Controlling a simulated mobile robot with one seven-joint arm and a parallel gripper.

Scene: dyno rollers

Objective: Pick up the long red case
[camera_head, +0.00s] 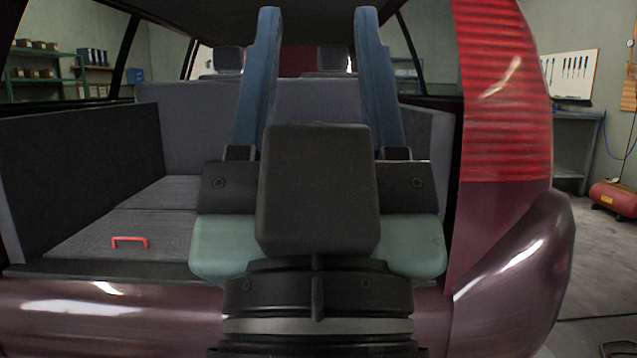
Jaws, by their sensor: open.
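My gripper (317,14) fills the middle of the view. Its two blue fingers are wide apart with nothing between them, pointing forward at the open rear of a dark purple car. No long red case can be clearly made out. A small red handle (130,241) shows on the grey cargo floor (90,238), left of my gripper. A dark red patch (298,61) shows far off between the fingers, beyond the seats; I cannot tell what it is. My gripper's body hides the cargo area directly behind it.
The purple rear bumper (100,315) runs across the front, and a red tail light (505,90) stands at right. Grey side panels (80,175) and a seat back (190,130) bound the cargo space. A red compressor (614,198) lies on the garage floor at far right.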

